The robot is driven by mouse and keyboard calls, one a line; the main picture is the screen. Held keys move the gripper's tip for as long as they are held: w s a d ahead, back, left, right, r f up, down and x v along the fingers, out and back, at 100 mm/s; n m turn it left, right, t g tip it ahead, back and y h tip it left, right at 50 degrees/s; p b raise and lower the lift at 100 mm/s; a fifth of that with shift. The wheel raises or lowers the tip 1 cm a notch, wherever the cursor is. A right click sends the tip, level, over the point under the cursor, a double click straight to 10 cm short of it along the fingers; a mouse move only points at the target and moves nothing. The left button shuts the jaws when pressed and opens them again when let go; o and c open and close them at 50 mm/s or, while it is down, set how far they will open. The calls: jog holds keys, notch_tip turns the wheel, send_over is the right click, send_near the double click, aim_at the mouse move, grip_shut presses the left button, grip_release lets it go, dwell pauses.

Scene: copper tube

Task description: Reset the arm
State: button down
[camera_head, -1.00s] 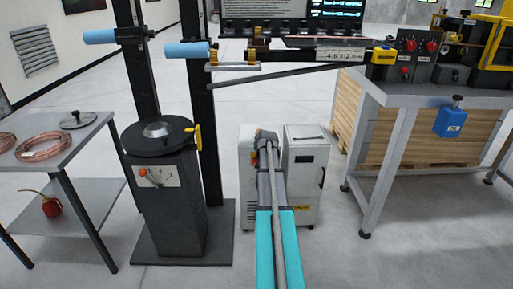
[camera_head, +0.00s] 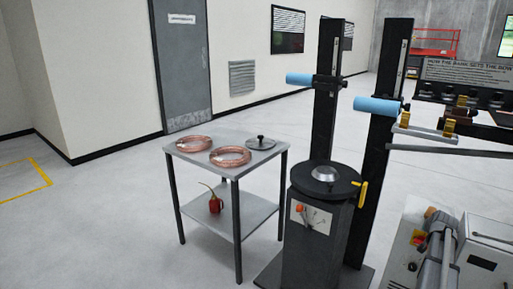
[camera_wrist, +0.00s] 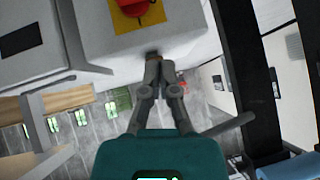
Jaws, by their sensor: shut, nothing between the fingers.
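My gripper (camera_wrist: 153,60) shows in the wrist view. Its two grey fingers come together at the tips, shut and empty, in front of a pale box-shaped surface (camera_wrist: 190,45). I cannot tell whether the tips touch that surface. Two copper tube coils, one at the left (camera_head: 194,143) and one at the right (camera_head: 231,156), lie on a grey side table (camera_head: 262,165).
A dark round-topped pedestal (camera_head: 322,235) and two black posts with blue rollers (camera_head: 377,104) stand right of the table. A white cabinet (camera_head: 487,235) is at the lower right. In the wrist view a red knob on a yellow plate (camera_wrist: 126,22) shows. Floor at left is clear.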

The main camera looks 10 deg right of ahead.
jog(key=w+a+f+n+g+y, duration=0.1)
jog(key=a+f+n+y, duration=0.1)
jog(key=a, duration=1.4)
jog(key=w+a+f+n+g+y, duration=0.1)
jog(key=a+f+n+g+y, duration=0.15)
jog(key=a, duration=1.35)
jog(key=s+a+n+g, duration=0.1)
jog(key=s+a+n, duration=0.1)
jog(key=s+a, duration=0.5)
jog(key=s+a+f+n+g, duration=0.1)
jog(key=s+a+n+g, duration=0.1)
jog(key=a, duration=0.9)
jog(key=s+a+n+g, duration=0.1)
jog(key=s+a+n, duration=0.1)
jog(key=s+a, duration=0.5)
notch_tip(320, 180, up, 24)
jog(key=w+a+p, duration=0.2)
jog(key=p, duration=2.2)
jog(key=shift+a+r+p, duration=0.15)
jog(key=shift+p, duration=0.15)
jog(key=shift+y, duration=0.25)
